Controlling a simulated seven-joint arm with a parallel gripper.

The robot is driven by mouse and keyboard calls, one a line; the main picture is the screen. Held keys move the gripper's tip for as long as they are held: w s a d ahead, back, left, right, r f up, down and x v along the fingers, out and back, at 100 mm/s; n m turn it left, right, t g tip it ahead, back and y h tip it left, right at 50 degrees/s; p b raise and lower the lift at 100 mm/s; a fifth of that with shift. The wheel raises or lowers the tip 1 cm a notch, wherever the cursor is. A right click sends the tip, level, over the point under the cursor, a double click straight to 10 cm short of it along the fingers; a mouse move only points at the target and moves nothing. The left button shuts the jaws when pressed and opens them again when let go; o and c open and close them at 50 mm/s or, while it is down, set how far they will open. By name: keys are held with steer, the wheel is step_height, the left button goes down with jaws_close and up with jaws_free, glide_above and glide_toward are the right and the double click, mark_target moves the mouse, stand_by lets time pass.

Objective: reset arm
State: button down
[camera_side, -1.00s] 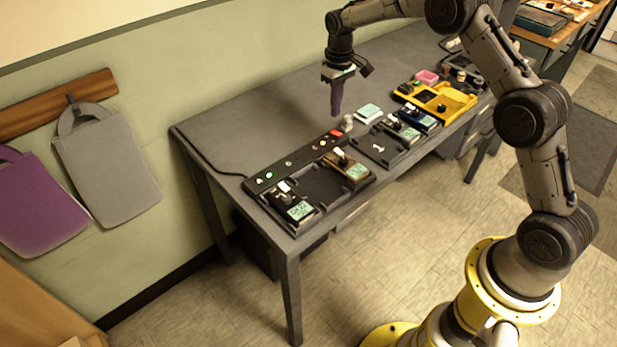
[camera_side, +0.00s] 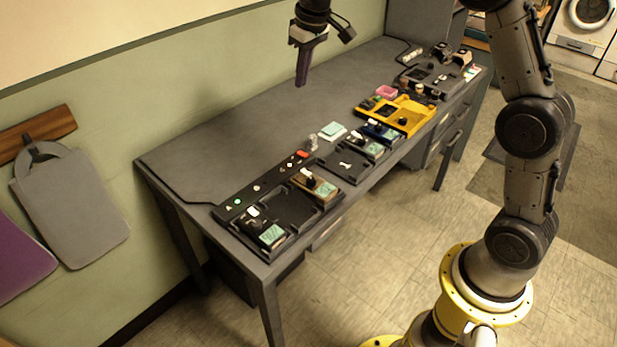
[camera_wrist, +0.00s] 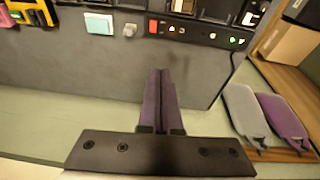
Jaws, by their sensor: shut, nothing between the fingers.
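My gripper (camera_side: 301,78) hangs above the back part of the grey table (camera_side: 222,142), fingers pointing down. Its two dark purple fingers are shut together with nothing between them. In the wrist view my gripper (camera_wrist: 160,75) shows its closed fingers over the bare table (camera_wrist: 60,90), apart from all devices.
A black tray (camera_side: 291,204) with small devices lies along the front edge. Beside it are a smaller dark tray (camera_side: 345,166), a pale green pad (camera_side: 332,131) and a yellow case (camera_side: 412,121). Grey (camera_side: 72,208) and purple (camera_side: 20,258) bags hang on the wall. The table's back is clear.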

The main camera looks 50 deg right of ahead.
steer(key=s+a+r+t, duration=0.15)
steer(key=s+r, duration=0.35)
steer(key=s, duration=0.5)
steer(key=s+a+r+t, duration=0.1)
steer(key=s+a+r, duration=0.3)
steer(key=s, duration=0.7)
steer(key=s+f, duration=0.9)
steer(key=s, duration=0.4)
steer(key=shift+s+d, duration=0.25)
steer(key=shift+d, duration=0.05)
steer(key=shift+t, duration=0.25)
